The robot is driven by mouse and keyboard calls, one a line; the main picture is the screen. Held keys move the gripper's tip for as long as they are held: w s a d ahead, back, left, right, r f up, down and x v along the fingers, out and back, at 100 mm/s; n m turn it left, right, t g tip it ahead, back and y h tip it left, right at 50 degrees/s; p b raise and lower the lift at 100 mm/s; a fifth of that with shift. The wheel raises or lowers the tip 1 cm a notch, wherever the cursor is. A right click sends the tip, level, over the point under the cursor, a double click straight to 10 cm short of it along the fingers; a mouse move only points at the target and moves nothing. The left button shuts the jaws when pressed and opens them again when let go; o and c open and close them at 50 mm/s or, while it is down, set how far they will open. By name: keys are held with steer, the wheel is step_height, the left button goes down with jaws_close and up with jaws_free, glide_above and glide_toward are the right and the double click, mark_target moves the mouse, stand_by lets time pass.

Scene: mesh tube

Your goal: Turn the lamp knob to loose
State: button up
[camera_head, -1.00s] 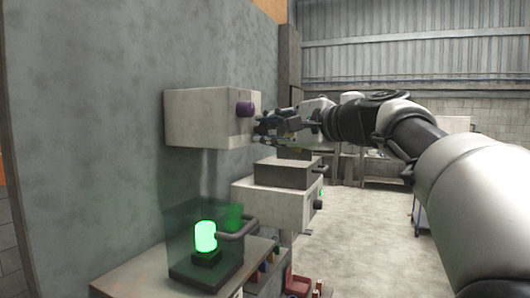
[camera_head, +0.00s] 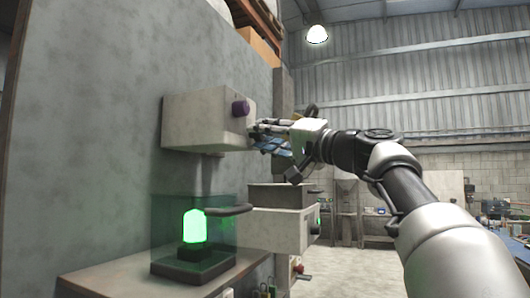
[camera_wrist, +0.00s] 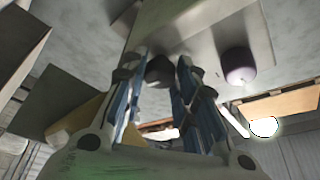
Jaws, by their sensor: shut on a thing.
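A pale box (camera_head: 190,122) is fixed to the grey wall, and a purple knob (camera_head: 241,107) sits on its front face. The purple knob also shows in the wrist view (camera_wrist: 238,66), to the right of my fingers and clear of them. My gripper (camera_head: 257,133) is at the lower right of the box front. In the wrist view my gripper (camera_wrist: 160,72) has its two blue fingers on either side of a small dark knob (camera_wrist: 159,69) and is shut on it. The fingers partly hide this knob. I cannot read any knob marking.
A glowing green lamp (camera_head: 194,227) stands in a clear green case (camera_head: 222,235) with a dark handle, on a shelf (camera_head: 105,280) below the box. Another pale box (camera_head: 280,230) is farther back. Open floor (camera_head: 345,265) lies to the right.

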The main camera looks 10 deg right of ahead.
steer(key=n+y+b, duration=0.1)
steer(key=n, duration=0.2)
steer(key=n+y, duration=0.1)
steer(key=n, duration=0.2)
steer(key=shift+w+d+f+g+y+b, duration=0.1)
steer(key=shift+w+f+g+y+b, duration=0.1)
steer(key=shift+g+y+b, duration=0.15)
steer(key=n+g+y, duration=0.1)
steer(key=n, duration=0.1)
steer(key=n+y+p, duration=0.1)
steer(key=n, duration=0.2)
steer(key=n+g+y, duration=0.1)
steer(key=n, duration=0.1)
steer(key=shift+n+g, duration=0.35)
steer(key=shift+n, duration=0.05)
steer(key=o, duration=0.9)
steer(key=shift+o, duration=0.7)
steer(key=shift+s+r, duration=0.1)
steer(key=shift+d, duration=0.1)
